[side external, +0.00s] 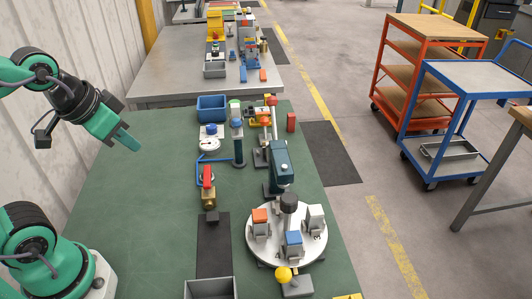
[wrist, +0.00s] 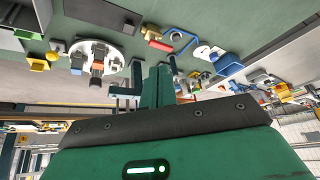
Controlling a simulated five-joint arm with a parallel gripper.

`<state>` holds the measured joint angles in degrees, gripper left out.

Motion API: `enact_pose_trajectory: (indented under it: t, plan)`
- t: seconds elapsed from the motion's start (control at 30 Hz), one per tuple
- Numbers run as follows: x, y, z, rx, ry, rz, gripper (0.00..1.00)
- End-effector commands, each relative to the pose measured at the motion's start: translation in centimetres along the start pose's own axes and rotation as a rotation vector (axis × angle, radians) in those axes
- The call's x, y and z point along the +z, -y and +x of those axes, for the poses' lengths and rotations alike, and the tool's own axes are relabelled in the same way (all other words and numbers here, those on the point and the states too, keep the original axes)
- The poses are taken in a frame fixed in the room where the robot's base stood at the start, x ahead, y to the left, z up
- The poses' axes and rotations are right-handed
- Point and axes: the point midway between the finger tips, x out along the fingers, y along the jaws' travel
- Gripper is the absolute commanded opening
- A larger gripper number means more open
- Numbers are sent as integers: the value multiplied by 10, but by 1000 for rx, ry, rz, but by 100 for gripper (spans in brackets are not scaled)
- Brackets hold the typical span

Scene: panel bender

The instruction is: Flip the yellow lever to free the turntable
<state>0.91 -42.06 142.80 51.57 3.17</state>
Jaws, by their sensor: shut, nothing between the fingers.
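The yellow lever's ball knob (side external: 284,274) stands at the near edge of the turntable, above a small grey base. The turntable (side external: 262,250) is a round pale disc bearing grey fixtures with orange, blue and white tops. The turntable also shows in the wrist view (wrist: 112,47), at upper left, with small yellow parts beside it. My gripper (side external: 131,143) is high over the left side of the green bench, far from the lever and touching nothing. In the wrist view its fingers (wrist: 158,84) are together and empty.
A teal post machine (side external: 282,165) stands behind the turntable. A red-handled valve (side external: 208,180), a blue bin (side external: 211,108) and a grey tray (side external: 209,289) are on the green bench (side external: 150,220). The bench's left part is clear. Carts (side external: 432,70) stand off to the right.

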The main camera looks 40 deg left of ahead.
Motion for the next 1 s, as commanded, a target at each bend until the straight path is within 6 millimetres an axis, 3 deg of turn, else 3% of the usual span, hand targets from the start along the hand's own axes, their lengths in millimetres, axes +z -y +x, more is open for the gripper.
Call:
enact_pose_trajectory:
  t: [0.27,1.0]
  plan:
    - [-12,-21,9,48,43,349,0]
    - [-34,-117,47,293,84,1688,0]
